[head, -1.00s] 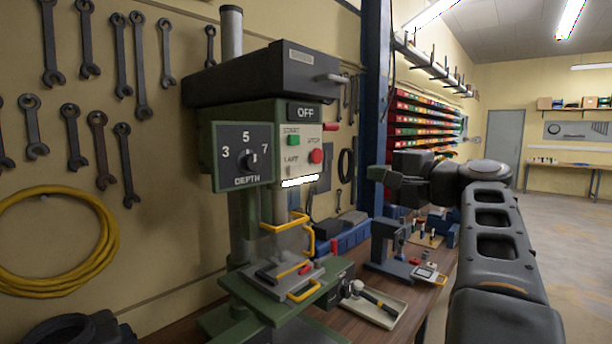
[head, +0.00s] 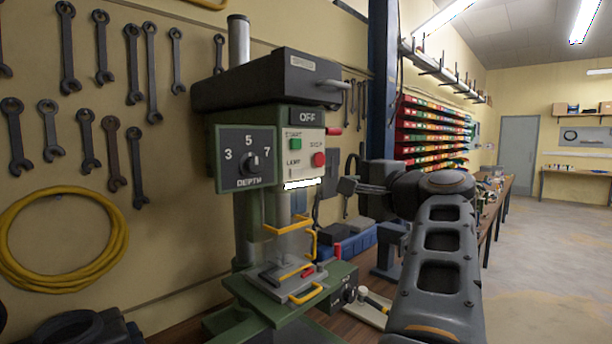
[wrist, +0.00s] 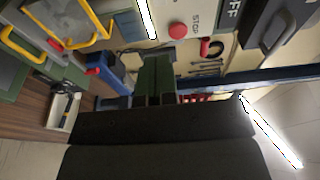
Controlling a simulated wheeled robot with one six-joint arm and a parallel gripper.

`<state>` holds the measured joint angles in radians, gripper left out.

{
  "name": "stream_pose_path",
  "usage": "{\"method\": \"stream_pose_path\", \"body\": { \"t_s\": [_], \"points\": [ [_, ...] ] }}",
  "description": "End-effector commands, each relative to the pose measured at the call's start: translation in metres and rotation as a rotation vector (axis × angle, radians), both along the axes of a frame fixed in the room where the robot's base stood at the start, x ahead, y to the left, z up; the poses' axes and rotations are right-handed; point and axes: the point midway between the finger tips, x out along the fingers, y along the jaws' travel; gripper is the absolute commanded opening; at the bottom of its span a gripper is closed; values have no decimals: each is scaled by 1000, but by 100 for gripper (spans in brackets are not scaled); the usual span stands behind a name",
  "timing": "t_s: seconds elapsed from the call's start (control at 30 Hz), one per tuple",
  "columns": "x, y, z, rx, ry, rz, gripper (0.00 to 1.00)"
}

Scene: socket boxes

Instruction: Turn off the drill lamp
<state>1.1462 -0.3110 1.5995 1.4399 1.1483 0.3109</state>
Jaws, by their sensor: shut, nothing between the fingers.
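The green drill press stands at the centre left in the head view. Its control panel (head: 306,156) has a green START button (head: 296,144), a red STOP button (head: 318,159) and a small lamp switch (head: 292,172) under the LAMP label. The drill lamp (head: 302,184) is a bright white strip below the panel, and it is lit. It also glows in the wrist view (wrist: 147,18). The display (head: 306,117) reads OFF. My gripper (head: 342,186) is shut and empty, right of the panel and apart from it. In the wrist view the STOP button (wrist: 178,31) shows beyond the fingers.
Yellow guard bars (head: 290,226) stand around the drill table (head: 300,283). A blue post (head: 381,90) rises behind my arm. A tray (head: 370,312) lies on the bench. Wrenches hang on the left wall.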

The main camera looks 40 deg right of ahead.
Motion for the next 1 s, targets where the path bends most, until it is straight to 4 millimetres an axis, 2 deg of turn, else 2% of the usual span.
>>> {"method": "stream_pose_path", "body": {
  "t_s": [0.17,0.27,0.7,1.0],
  "points": [
    [12,1,1,1,0,6,0],
    [27,2,2,2,1,9,0],
    [108,1,3,2,1,7,0],
    [136,0,1,0,0,5,0]
  ]
}}
